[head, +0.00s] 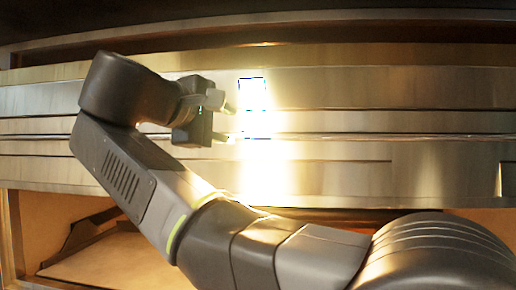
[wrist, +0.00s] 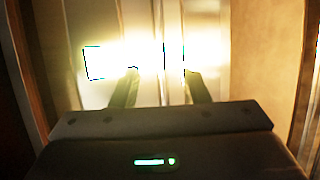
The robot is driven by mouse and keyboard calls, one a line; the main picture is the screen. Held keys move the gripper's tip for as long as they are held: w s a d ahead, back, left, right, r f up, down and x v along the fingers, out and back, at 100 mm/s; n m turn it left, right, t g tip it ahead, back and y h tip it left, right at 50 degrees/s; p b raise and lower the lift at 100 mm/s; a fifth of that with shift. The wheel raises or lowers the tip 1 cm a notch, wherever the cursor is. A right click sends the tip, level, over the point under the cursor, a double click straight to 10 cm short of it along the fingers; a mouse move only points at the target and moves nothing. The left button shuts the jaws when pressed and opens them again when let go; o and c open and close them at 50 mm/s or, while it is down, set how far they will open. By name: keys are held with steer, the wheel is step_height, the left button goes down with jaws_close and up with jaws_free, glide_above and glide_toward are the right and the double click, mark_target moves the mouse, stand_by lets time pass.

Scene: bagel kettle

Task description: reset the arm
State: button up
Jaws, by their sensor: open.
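My gripper (head: 228,122) is open and empty in the head view, at the end of my bent arm. Its fingers point right toward a very bright glare on a metallic, layered front. In the wrist view my gripper (wrist: 163,72) shows two dark fingers set apart with nothing between them. Bright light washes out what lies just beyond the fingertips. I cannot tell whether the fingers touch the surface. No bagel or kettle is in view.
The metallic front (head: 400,120) with horizontal bands spans the head view behind my arm. Below it at the left is an open wooden-coloured compartment (head: 120,258) with a dark bracket-like shape (head: 88,232). A dark strip runs along the top.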

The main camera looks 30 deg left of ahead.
mark_target(259, 135)
steer(key=w+p, duration=0.1)
steer(key=w, duration=0.3)
steer(key=w+f, duration=0.1)
steer(key=w, duration=0.3)
steer(key=w+d+f+p, duration=0.1)
steer(key=w, duration=0.3)
steer(key=shift+w+d+p, duration=0.1)
steer(key=shift+w+p, duration=0.05)
steer(key=shift+p, duration=0.15)
steer(key=shift+w+f, duration=0.2)
steer(key=shift+w, duration=0.45)
steer(key=shift+f, duration=0.1)
steer(key=shift+f, duration=0.1)
